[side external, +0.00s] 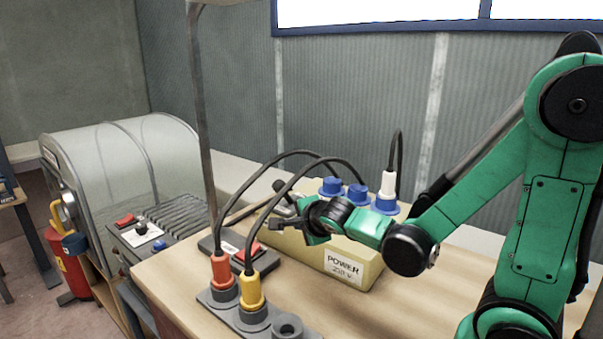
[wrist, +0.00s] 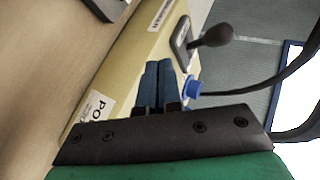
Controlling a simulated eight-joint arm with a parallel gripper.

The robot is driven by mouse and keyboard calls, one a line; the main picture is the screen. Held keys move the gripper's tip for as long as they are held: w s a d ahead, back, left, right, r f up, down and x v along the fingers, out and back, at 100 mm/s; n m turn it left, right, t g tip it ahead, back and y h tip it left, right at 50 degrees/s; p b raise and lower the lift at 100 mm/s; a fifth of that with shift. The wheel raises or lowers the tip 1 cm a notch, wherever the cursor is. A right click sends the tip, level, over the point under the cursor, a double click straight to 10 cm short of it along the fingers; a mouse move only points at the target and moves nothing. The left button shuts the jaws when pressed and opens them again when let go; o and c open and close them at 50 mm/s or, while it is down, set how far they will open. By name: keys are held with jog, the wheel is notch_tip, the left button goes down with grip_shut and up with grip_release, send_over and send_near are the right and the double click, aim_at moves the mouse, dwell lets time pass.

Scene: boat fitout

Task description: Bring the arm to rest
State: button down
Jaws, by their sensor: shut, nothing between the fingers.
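My green arm reaches in from the right in the side view. My gripper (side external: 276,222) points left over the front of the cream power box (side external: 350,268). In the wrist view the two blue-grey fingers of my gripper (wrist: 159,66) lie side by side, shut with nothing between them. The power box (wrist: 128,62) lies behind them, with a black-knobbed lever (wrist: 210,36) just past the fingertips. I cannot tell whether the fingers touch the box.
Blue sockets (side external: 331,187) line the box; a white plug (side external: 389,184) stands in one. An orange plug (side external: 221,269) and a yellow plug (side external: 252,289) stand in a grey holder (side external: 211,298) with one empty hole. Their black cables arch close to my gripper. A grey post (side external: 201,120) rises left.

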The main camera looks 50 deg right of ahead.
jog(key=s+a+r+n+g+y, duration=0.2)
jog(key=s+a+n+y, duration=0.3)
jog(key=n, duration=1.6)
jog(key=s+a, duration=0.2)
jog(key=a, duration=0.2)
jog(key=shift+r+n+g, duration=0.2)
jog(key=shift+n+g, duration=0.1)
jog(key=shift+n, duration=0.1)
jog(key=c, duration=1.3)
grip_release()
jog(key=shift+s+a+n+y, duration=0.15)
jog(key=shift+s+n+y, duration=0.15)
jog(key=shift+n, duration=0.2)
jog(key=o, duration=0.4)
jog(key=shift+s, duration=0.15)
jog(key=o, duration=0.9)
jog(key=s+d+m+h, duration=0.1)
jog(key=s+d+m+g+h, duration=0.1)
jog(key=d+m+h, duration=0.1)
jog(key=s+d+m+g+h, duration=0.1)
jog(key=shift+d+m+h, duration=0.3)
jog(key=shift+h, duration=0.1)
jog(key=s+d+r+m+g+h, duration=0.1)
jog(key=s+d+r+m+h, duration=0.2)
jog(key=d+r+m+h, duration=0.55)
jog(key=w+d+f+m, duration=0.1)
jog(key=w+d+f, duration=0.1)
jog(key=d+f, duration=0.3)
jog(key=shift+w+d, duration=0.2)
jog(key=shift+d, duration=0.3)
